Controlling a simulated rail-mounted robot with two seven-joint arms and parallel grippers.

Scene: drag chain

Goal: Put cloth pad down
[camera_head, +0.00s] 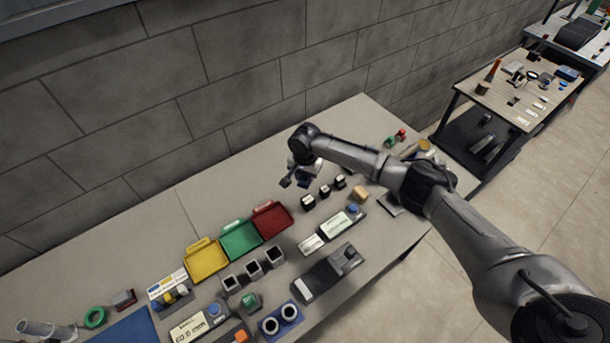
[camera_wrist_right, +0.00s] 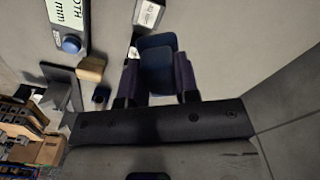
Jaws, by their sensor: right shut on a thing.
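The cloth pad is dark blue and sits between the fingers of my right gripper in the right wrist view (camera_wrist_right: 157,62). The right gripper (camera_wrist_right: 158,85) is shut on it, one finger on each side. In the head view my right gripper (camera_head: 296,180) hangs over the back part of the bench, left of several small black blocks with pale tops (camera_head: 324,191). There the pad is only a small dark patch, partly hidden by the gripper. I cannot tell whether the pad touches the bench top. My left gripper is not in view.
Red (camera_head: 272,218), green (camera_head: 240,239) and yellow (camera_head: 206,259) trays stand left of the right gripper. A labelled device with a blue knob (camera_head: 336,225) and a wooden block (camera_head: 360,194) lie to its right. Bare bench top (camera_head: 235,185) lies behind the trays, toward the wall.

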